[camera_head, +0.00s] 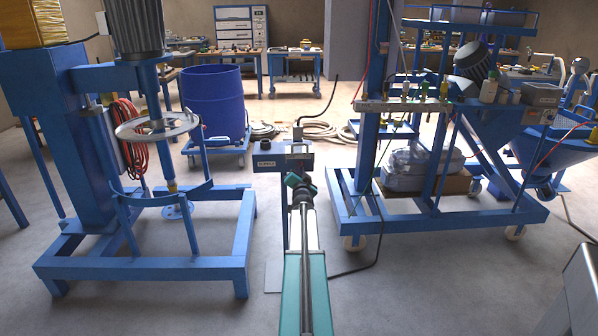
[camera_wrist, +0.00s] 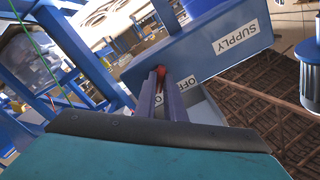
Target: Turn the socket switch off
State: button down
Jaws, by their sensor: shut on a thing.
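The blue supply box (camera_head: 267,162) stands on a post in the middle of the head view. In the wrist view its panel (camera_wrist: 205,45) carries a "SUPPLY" label. A small red switch (camera_wrist: 161,69) shows at the tips of my gripper's fingers (camera_wrist: 159,78), which are shut on it. Labels reading "OFF" (camera_wrist: 185,82) and apparently "ON" lie beside and behind the fingers, partly covered. In the head view my gripper (camera_head: 297,168) reaches the front right of the box, and my arm hides the switch there.
A blue mixer frame (camera_head: 245,245) stands to the left, and a wheeled blue frame (camera_head: 440,222) to the right. A blue drum (camera_head: 213,103) and coiled hoses (camera_head: 325,131) are behind. A dark cable (camera_head: 360,268) runs along the floor.

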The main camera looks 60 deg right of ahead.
jog(key=shift+n, duration=0.4)
jog(key=n+b, duration=0.5)
jog(key=n, duration=1)
jog(key=shift+s+f, duration=0.1)
dwell(0.5)
jog(key=c, duration=1.8)
grip_release()
jog(key=shift+c, duration=0.2)
jog(key=shift+a, duration=0.15)
jog(key=v, duration=1.3)
jog(key=shift+s+a, duration=0.2)
